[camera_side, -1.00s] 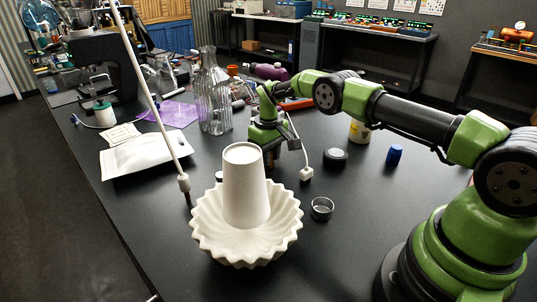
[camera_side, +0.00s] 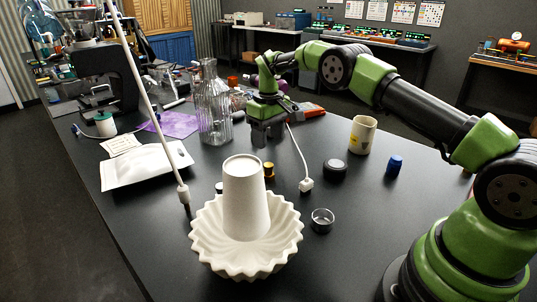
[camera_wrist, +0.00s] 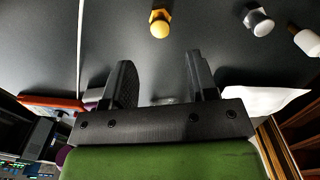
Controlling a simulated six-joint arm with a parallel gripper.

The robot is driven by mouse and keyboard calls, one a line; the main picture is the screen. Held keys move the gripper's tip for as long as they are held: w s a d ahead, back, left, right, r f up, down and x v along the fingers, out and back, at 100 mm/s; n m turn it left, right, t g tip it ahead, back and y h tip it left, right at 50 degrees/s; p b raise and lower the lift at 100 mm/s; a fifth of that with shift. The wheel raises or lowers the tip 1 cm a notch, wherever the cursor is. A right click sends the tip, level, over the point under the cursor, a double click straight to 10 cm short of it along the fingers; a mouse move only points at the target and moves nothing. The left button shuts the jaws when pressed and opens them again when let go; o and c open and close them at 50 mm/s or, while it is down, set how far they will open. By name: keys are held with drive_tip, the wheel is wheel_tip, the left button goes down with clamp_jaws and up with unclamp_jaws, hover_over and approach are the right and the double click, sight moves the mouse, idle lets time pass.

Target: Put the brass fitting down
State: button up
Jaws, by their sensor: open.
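The brass fitting (camera_side: 268,170) stands on the black table, just behind the white tapered cup (camera_side: 246,200). It also shows in the wrist view (camera_wrist: 160,23) as a small yellow piece with a hex-like base, near the top edge. My gripper (camera_side: 266,138) is open and empty, raised above the table and behind the fitting. In the wrist view both fingers (camera_wrist: 162,75) are spread with nothing between them, apart from the fitting.
A white fluted bowl (camera_side: 247,264) holds the cup in front. A white cord plug (camera_side: 306,185), black round lid (camera_side: 335,169), small metal ring (camera_side: 322,220), blue cap (camera_side: 394,165) and cream mug (camera_side: 362,136) stand to the right. A glass bottle (camera_side: 214,110) stands behind left.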

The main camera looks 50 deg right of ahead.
drive_tip(key=s+a+r+m+t, duration=0.1)
drive_tip(key=s+a+r, duration=0.1)
drive_tip(key=s+r, duration=0.35)
drive_tip(key=s+a+r+t, duration=0.2)
drive_tip(key=a+r, duration=0.1)
drive_tip(key=r, duration=0.6)
drive_tip(key=s+a+r+m+t, duration=0.15)
drive_tip(key=s+r, duration=0.25)
drive_tip(key=r, duration=0.4)
drive_tip(key=s+a+f+t+y, duration=0.1)
drive_tip(key=s+a, duration=0.1)
drive_tip(key=s, duration=0.7)
drive_tip(key=s+a+f+m+t+y, duration=0.1)
drive_tip(key=s+a, duration=0.1)
drive_tip(key=s, duration=0.7)
drive_tip(key=shift+s+t, duration=0.35)
